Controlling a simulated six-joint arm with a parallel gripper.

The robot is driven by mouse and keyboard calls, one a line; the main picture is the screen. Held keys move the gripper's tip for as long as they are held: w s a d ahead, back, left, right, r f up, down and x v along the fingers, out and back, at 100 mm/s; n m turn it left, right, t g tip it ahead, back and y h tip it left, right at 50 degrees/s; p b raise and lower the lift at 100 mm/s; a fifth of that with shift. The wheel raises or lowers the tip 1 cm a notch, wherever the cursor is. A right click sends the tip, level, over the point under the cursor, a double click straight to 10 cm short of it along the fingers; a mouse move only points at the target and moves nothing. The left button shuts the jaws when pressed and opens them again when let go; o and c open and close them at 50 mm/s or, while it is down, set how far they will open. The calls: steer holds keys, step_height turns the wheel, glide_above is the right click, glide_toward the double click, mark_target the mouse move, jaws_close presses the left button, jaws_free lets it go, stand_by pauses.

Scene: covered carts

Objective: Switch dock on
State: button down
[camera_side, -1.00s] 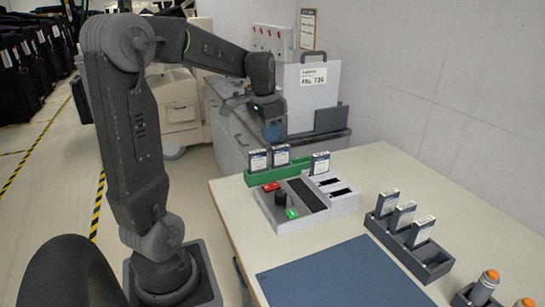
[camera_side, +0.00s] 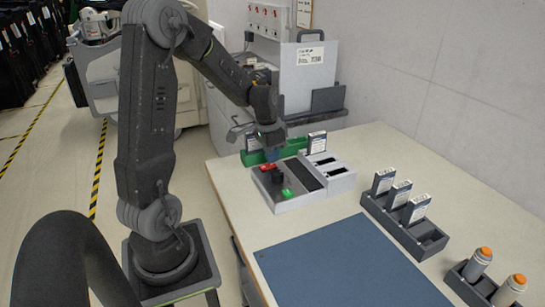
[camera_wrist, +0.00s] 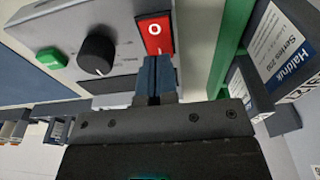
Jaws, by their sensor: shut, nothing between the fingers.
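The dock (camera_side: 297,203) is a light grey box on the table, with a black knob (camera_side: 277,176), a green button (camera_side: 287,192) and two dark slots on its right part. Its red rocker switch (camera_wrist: 155,35) shows a white O and a bar mark in the wrist view. My gripper (camera_wrist: 153,65) is shut and empty, with its blue fingertips at the switch's near end, by the bar mark. I cannot tell whether they touch it. In the side view my gripper (camera_side: 272,155) is low over the dock's back left corner, partly covering the switch area.
A green rack (camera_side: 293,147) with labelled modules stands right behind the dock, close to my gripper. A dark rack (camera_side: 405,235) of modules and a holder with orange-topped cylinders (camera_side: 483,255) stand at right. A blue mat (camera_side: 345,270) lies in front.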

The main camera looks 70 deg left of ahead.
mark_target(264, 167)
steer(key=shift+f, duration=0.45)
steer(key=shift+f, duration=0.1)
steer(key=shift+w+d+f, duration=0.1)
steer(key=shift+f, duration=0.35)
steer(key=shift+s+r, duration=0.25)
steer(key=shift+s, duration=0.5)
steer(key=shift+r, duration=0.15)
step_height(264, 167, up, 14)
steer(key=s, duration=0.1)
steer(key=shift+s, duration=0.1)
